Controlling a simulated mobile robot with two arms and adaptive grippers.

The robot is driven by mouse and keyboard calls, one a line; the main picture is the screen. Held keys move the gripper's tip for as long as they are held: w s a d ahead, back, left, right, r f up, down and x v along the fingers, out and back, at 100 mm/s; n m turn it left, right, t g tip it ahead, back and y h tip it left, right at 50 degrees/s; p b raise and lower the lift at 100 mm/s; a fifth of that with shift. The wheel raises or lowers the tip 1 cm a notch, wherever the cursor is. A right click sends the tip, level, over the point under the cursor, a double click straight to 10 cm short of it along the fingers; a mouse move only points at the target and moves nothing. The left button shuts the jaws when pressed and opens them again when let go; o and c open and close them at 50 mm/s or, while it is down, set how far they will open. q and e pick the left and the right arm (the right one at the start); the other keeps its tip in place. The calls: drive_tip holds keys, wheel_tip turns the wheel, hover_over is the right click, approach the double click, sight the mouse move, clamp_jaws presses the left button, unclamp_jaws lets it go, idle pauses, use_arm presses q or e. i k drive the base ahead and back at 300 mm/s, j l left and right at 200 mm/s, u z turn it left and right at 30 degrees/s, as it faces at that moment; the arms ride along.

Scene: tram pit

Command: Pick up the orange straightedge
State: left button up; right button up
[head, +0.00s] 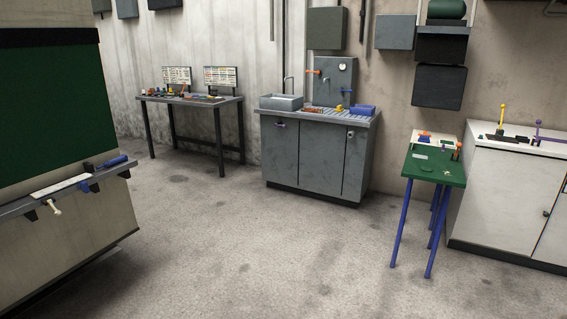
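I cannot clearly pick out an orange straightedge in the head view. Small orange items (425,134) lie at the back of a small green-topped table (434,172) with blue legs, on the right. They are too small to tell what they are. Another small orange item (184,88) stands among clutter on a dark workbench (222,100) at the back left. A long pale flat strip (60,187) lies on the ledge (12,208) of the green board at left; it looks white, not orange. Neither of my grippers is in view.
A grey sink cabinet (310,158) stands at the back wall. A white cabinet (500,195) with small tools on top stands at right. The green board (50,110) and its base block the left. The concrete floor (240,245) between them is clear.

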sight(305, 109)
drive_tip(key=i, duration=2.15)
drive_tip(key=i+z, duration=0.1)
drive_tip(key=i, duration=0.6)
drive_tip(key=i+j, duration=0.15)
drive_tip(key=i, duration=0.5)
drive_tip(key=i+j+z, duration=0.15)
drive_tip(key=i, duration=0.55)
drive_tip(key=i+z, duration=0.25)
drive_tip(key=k, duration=0.05)
